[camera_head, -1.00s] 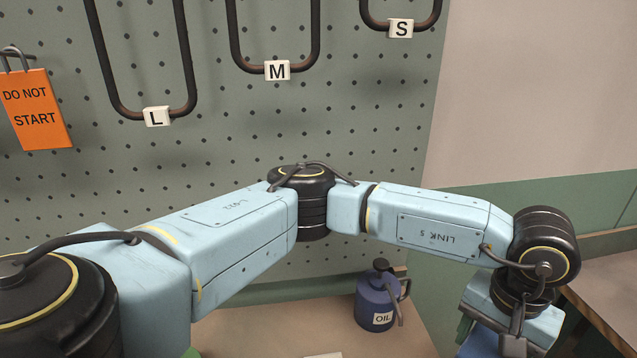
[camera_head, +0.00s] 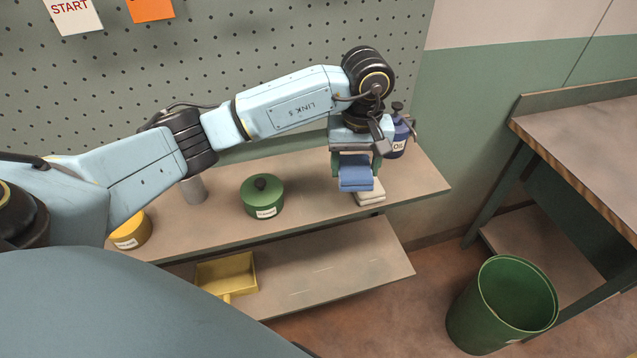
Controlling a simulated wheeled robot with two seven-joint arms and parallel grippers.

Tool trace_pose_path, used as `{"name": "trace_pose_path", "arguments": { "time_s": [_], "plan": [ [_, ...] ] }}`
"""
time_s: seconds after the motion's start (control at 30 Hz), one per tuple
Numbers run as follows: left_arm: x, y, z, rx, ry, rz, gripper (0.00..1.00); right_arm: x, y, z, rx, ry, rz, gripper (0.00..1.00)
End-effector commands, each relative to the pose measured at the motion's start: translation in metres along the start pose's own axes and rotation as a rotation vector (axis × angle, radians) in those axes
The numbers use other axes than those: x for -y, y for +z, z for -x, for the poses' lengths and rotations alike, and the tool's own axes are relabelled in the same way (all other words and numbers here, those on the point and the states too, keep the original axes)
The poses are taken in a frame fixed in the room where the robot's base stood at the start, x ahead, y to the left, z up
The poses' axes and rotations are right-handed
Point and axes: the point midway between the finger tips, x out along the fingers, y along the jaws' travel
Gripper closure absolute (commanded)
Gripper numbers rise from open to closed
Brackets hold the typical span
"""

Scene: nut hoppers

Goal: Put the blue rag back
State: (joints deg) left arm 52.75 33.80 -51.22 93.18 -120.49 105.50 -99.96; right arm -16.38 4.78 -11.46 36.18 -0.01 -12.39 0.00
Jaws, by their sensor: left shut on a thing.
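The blue rag (camera_head: 356,179) is a folded blue block of cloth. My left gripper (camera_head: 356,160) is shut on it, at the right part of the upper shelf. The arm reaches in from the left and the gripper points down. A pale folded cloth (camera_head: 370,192) shows just below and beside the blue rag. I cannot tell whether the two touch. My right gripper is not in view.
A yellow scoop (camera_head: 227,273) lies on the lower shelf (camera_head: 330,265). A green bin (camera_head: 503,303) stands on the floor.

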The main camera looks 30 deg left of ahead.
Motion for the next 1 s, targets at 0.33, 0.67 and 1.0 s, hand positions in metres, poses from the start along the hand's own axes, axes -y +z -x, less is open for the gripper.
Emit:
{"name": "trace_pose_path", "arguments": {
  "time_s": [0.33,0.67,1.0],
  "plan": [
    [0.066,-0.041,-0.013,0.005,0.000,0.248,0.60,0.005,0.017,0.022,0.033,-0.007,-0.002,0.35],
    [0.066,-0.042,-0.064,0.003,0.003,0.249,0.60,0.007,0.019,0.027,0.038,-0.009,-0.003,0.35],
    [0.065,-0.042,-0.102,0.003,0.003,0.249,0.60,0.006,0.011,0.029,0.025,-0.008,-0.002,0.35]
  ]
}}
